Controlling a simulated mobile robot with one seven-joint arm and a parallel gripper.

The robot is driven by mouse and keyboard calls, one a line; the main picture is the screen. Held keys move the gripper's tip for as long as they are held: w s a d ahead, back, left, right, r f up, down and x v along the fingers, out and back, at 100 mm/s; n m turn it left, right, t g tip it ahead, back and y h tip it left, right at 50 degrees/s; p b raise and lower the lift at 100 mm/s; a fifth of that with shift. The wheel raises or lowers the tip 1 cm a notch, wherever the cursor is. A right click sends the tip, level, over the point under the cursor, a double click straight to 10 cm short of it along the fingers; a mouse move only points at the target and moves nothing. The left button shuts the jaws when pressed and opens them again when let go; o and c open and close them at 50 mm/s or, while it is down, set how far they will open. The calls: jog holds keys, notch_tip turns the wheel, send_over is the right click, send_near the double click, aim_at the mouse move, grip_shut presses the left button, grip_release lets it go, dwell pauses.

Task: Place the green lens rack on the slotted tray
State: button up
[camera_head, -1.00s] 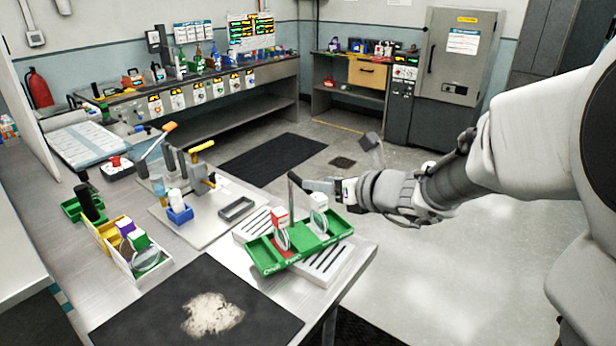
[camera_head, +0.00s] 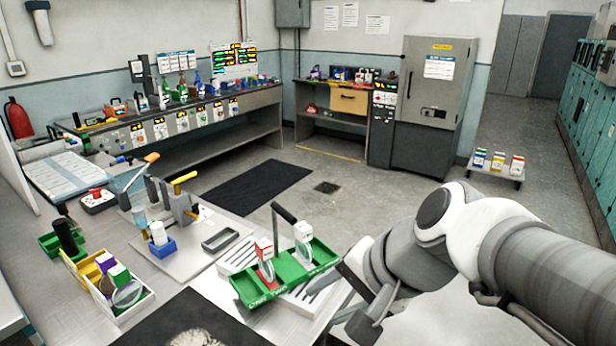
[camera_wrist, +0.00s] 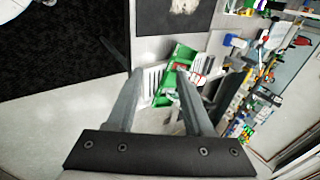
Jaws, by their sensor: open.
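The green lens rack (camera_head: 255,293) has a dark upright handle and carries a red-and-white box, a green-and-white box and round lenses. It sits on the white slotted tray (camera_head: 300,301), turned askew to it, with its left end reaching past the tray's edge. Whether it lies fully flat is hard to tell. My gripper (camera_head: 343,287) is right of the rack, apart from the handle. In the wrist view my gripper (camera_wrist: 160,77) has its fingers spread with nothing held; the rack (camera_wrist: 180,55) and tray (camera_wrist: 150,84) show beyond the tips.
A white bin (camera_head: 130,311) with colored boxes stands at the left. A fixture board (camera_head: 185,262) with a blue holder (camera_head: 162,248) and a small grey tray (camera_head: 220,239) lies behind. A dark mat (camera_head: 160,330) is at the front. Open floor lies right of the bench.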

jog(key=s+d+n+h, duration=0.4)
jog(key=d+n, duration=0.4)
jog(key=shift+s+r+t+h, duration=0.2)
jog(key=shift+s+t+h, duration=0.1)
jog(key=shift+s+h, duration=0.1)
jog(key=shift+r+p, duration=0.3)
dwell(0.4)
